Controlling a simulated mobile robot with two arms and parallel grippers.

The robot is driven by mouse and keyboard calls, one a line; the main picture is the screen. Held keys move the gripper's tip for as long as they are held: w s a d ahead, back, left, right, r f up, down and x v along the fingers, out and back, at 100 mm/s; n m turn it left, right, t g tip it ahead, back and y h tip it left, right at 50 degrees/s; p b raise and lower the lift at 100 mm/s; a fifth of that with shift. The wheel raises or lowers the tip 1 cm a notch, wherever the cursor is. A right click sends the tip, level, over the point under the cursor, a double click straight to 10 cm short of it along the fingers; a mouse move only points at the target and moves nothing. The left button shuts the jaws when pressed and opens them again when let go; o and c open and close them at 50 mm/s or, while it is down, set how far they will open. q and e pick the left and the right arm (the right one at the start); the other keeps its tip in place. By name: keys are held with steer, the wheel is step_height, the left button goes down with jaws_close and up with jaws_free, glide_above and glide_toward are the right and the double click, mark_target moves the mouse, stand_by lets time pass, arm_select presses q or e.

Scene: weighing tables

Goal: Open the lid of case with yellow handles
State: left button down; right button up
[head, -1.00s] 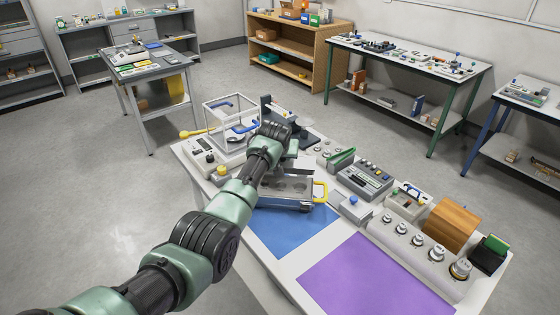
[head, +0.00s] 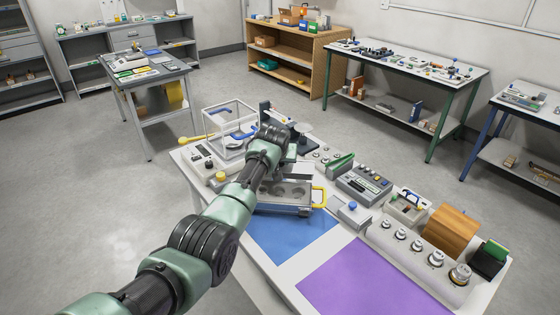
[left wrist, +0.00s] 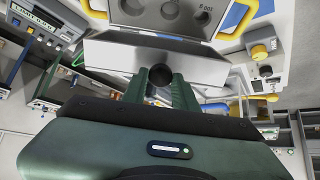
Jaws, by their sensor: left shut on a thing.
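The silver case (head: 284,207) with yellow handles stands at the back edge of the blue mat in the head view. One yellow handle (head: 320,196) shows at its right end. Its top shows round wells, partly hidden by my arm. In the left wrist view the wells show in the case (left wrist: 128,12) at the top, with a yellow handle (left wrist: 236,20) beside them. A slanted silver panel, seemingly the lid (left wrist: 120,52), lies nearer the camera. My left gripper (left wrist: 160,78) is shut on a dark round knob at its edge. My right gripper is not in view.
A clear-walled balance (head: 230,128) stands behind left of the case. A grey box with a blue knob (head: 352,206) is close on its right. A grey keypad device (head: 364,184) stands behind that. The blue mat (head: 290,238) and purple mat (head: 370,282) are clear in front.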

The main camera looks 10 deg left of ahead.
arm_select(q)
steer(key=shift+w+r, duration=0.2)
steer(key=shift+r, duration=0.05)
steer(key=c, duration=1.1)
jaws_free()
steer(key=shift+s, duration=0.2)
steer(key=shift+f, duration=0.1)
steer(key=shift+b+v, duration=0.5)
steer(key=shift+v, duration=3.45)
